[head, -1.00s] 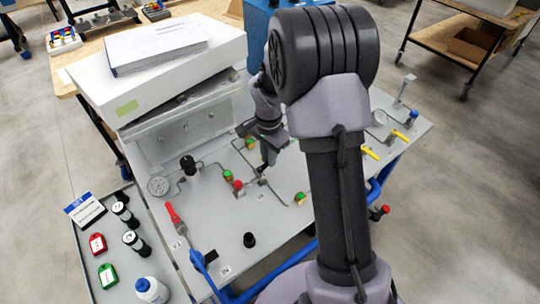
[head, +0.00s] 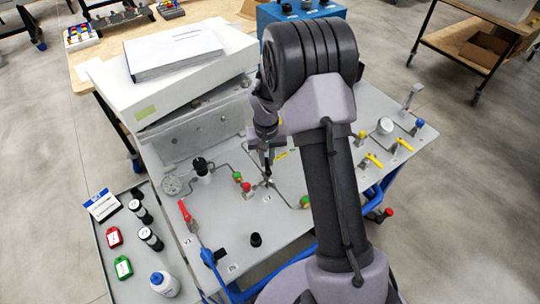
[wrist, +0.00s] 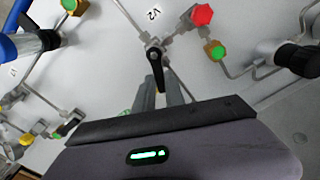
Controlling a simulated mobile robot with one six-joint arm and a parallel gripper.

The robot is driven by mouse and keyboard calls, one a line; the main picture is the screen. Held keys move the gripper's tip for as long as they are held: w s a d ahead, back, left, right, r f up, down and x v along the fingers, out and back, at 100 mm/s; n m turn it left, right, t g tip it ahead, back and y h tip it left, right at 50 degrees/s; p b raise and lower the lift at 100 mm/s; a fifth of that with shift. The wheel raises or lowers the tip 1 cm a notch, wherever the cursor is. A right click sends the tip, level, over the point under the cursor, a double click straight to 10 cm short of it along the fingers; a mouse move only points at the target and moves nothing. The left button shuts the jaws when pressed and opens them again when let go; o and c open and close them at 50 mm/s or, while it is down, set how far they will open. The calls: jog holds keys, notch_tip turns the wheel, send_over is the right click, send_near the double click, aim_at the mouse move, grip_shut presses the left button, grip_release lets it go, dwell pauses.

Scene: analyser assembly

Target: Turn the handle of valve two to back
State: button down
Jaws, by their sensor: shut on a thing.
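Valve two (wrist: 154,44) is a small metal valve in a thin pipe line, beside the printed label V2 (wrist: 151,14) in the wrist view. Its black handle (wrist: 157,72) points from the valve body toward the bottom of the wrist view, between my fingers. My gripper (wrist: 160,90) is shut on this handle, with a grey finger on each side. In the head view my gripper (head: 267,163) reaches down to the panel at valve two (head: 268,182). The handle is hard to make out there.
A red-capped fitting (head: 247,188) and green-marked fittings (head: 237,177) stand close to the valve. A red handle (head: 184,211) and black knob (head: 256,239) are nearer the front left. Yellow handles (head: 375,160) are right of my arm. A white box (head: 170,75) stands behind.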

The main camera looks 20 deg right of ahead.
jog(key=n, duration=0.1)
jog(key=a+n+p, duration=0.1)
jog(key=n, duration=0.2)
jog(key=shift+a+n+p, duration=0.3)
jog(key=shift+n, duration=0.1)
dwell(0.5)
jog(key=c, duration=1.4)
grip_release()
notch_tip(320, 180, up, 18)
jog(key=p, duration=0.5)
jog(key=shift+f, duration=0.25)
